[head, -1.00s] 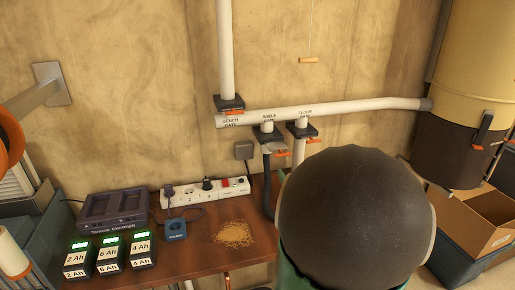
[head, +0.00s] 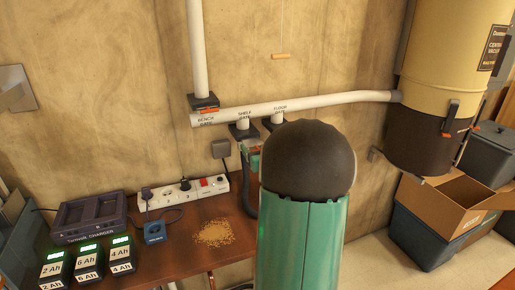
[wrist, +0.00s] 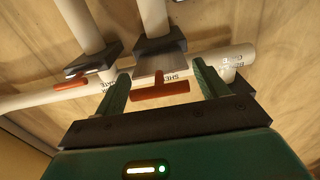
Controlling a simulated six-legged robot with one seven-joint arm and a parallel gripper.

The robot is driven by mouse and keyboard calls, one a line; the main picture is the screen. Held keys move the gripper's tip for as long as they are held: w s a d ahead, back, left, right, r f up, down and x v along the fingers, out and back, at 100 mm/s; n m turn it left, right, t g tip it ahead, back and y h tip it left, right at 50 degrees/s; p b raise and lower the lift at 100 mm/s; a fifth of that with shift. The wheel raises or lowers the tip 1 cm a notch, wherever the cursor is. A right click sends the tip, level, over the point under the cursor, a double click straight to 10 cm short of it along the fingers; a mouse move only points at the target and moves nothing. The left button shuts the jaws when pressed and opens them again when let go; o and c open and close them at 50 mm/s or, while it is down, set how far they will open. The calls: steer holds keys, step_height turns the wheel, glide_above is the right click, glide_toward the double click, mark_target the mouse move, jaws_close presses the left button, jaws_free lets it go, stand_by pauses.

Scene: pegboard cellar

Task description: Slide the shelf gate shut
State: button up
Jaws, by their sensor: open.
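The shelf gate is a dark block (head: 243,131) under the white pipe, below its "SHELF GATE" label. In the wrist view its block (wrist: 160,48) shows a pale metal slide plate (wrist: 159,68) sticking out, ending in an orange handle (wrist: 160,91). My gripper (wrist: 162,88) is open, with one green finger on each side of this handle; I see gaps, so it appears not to be held. In the head view my gripper (head: 250,150) is just below the shelf gate, partly hidden by my arm.
The floor gate (wrist: 93,60), with its own orange handle (wrist: 70,84), is close on the left in the wrist view. The bench gate (head: 204,103) is left of the shelf gate. Below are a power strip (head: 182,192), a charger (head: 92,216) and sawdust (head: 214,233) on the bench.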

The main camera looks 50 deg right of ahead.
mark_target(256, 145)
steer(key=c, duration=1.1)
steer(key=shift+x, duration=1.6)
steer(key=shift+c, duration=0.2)
steer(key=o, duration=1.1)
steer(key=shift+o, duration=0.2)
steer(key=v, duration=1.4)
